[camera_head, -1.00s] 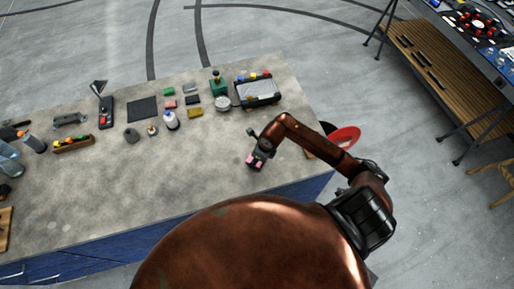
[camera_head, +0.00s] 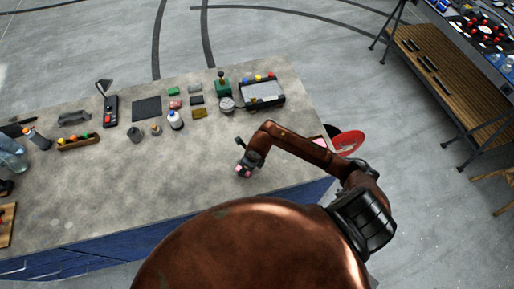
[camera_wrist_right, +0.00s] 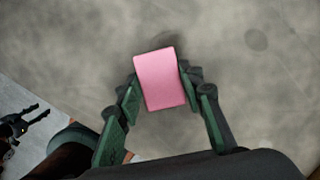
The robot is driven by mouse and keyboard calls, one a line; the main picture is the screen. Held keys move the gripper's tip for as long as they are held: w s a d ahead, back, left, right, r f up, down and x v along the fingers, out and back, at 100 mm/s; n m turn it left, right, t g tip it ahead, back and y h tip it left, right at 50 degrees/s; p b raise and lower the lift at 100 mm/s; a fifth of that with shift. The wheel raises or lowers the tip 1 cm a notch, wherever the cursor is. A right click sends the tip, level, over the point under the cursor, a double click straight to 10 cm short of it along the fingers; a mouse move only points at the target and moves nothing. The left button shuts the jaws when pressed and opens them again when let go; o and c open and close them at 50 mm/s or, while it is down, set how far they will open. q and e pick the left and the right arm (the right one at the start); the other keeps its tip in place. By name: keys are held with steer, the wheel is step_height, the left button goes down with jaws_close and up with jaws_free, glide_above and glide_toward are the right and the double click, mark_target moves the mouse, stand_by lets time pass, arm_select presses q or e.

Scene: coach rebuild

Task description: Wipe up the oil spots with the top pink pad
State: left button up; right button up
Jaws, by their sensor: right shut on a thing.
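My right gripper (camera_head: 243,168) is shut on a pink pad (camera_wrist_right: 161,78), low over the bare front part of the grey table. In the right wrist view the pad sits between the two green fingers (camera_wrist_right: 158,100). Whether the pad touches the table is hard to tell. A dark smudge partly shows behind the pad's far edge. My left gripper is not seen in the head view.
The table (camera_head: 150,190) is clear around the right gripper. Small pads, including a yellow one (camera_head: 200,113), lie farther back near a white bottle (camera_head: 176,120) and a grey-screened device (camera_head: 263,92). A red round thing (camera_head: 349,143) is beyond the right edge.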

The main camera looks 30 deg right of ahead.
mark_target(237, 171)
steer(key=shift+w+a, duration=0.1)
steer(key=shift+a, duration=0.4)
steer(key=shift+w+a+r, duration=0.1)
steer(key=shift+a+r, duration=0.05)
steer(key=shift+a, duration=0.2)
steer(key=shift+a+f, duration=0.2)
steer(key=shift+a, duration=0.25)
steer(key=shift+w+a+r, duration=0.1)
steer(key=shift+a+r, duration=0.05)
steer(key=shift+a, duration=0.15)
steer(key=shift+w+a+r, duration=0.1)
steer(key=shift+w+a, duration=0.05)
steer(key=shift+a, duration=0.1)
steer(key=shift+w+r+p, duration=0.1)
steer(key=shift+r+p, duration=0.35)
steer(key=shift+r, duration=0.5)
steer(key=shift+p+v, duration=0.75)
steer(key=shift+v, duration=0.4)
step_height(237, 171, up, 4)
steer(key=shift+w+f+p, duration=0.1)
steer(key=shift+f+p, duration=0.05)
steer(key=shift+p, duration=0.9)
